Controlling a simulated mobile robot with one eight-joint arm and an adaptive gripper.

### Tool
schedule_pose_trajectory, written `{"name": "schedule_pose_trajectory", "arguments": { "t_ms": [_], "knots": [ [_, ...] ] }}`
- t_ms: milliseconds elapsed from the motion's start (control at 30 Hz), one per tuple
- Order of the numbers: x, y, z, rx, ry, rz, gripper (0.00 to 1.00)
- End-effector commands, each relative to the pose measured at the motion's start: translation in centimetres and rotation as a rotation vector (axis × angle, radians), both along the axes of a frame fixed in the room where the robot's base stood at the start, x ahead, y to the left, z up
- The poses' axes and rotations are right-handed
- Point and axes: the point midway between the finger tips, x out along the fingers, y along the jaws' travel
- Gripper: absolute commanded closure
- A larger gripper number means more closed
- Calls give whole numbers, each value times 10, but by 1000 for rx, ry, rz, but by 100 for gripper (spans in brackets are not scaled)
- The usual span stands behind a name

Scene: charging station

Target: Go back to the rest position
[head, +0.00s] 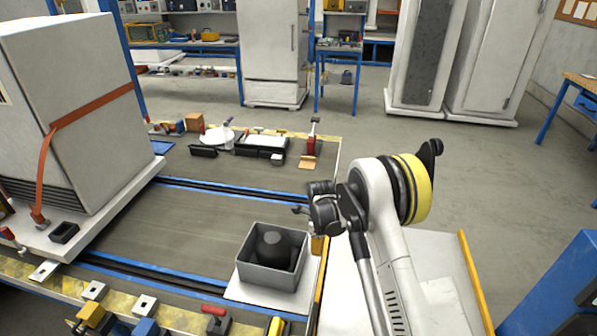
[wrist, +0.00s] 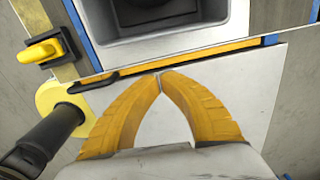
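My gripper (head: 300,209) is at the end of my raised arm, right of the work platform's middle and just above and to the right of a grey open box. In the wrist view its two yellow fingers (wrist: 160,75) curve together and their tips meet, with nothing between them. A pale flat surface shows below and between the fingers. The grey box (head: 243,272) holds a dark rounded object (head: 272,249). Part of the box also shows at the top of the wrist view (wrist: 250,18), beyond the fingertips. The gripper appears apart from the box.
A large white cabinet (head: 85,75) with an orange strap stands at left. Small tools, a black tray (head: 262,146) and a red-handled clamp (head: 311,142) line the platform's far edge. A blue unit (head: 555,290) stands at lower right. Open floor (head: 480,170) lies behind my arm.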

Motion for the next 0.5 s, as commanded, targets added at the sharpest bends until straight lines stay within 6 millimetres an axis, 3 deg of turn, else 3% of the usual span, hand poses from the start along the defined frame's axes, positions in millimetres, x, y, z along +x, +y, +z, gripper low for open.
{"name": "schedule_pose_trajectory", "arguments": {
  "t_ms": [67,167,367,500],
  "knots": [
    [0,0,4,0,-3,9,100],
    [-1,-3,26,2,-20,59,100],
    [-16,-15,127,-8,-107,320,100],
    [-44,-26,198,-35,-179,543,100]
  ]
}}
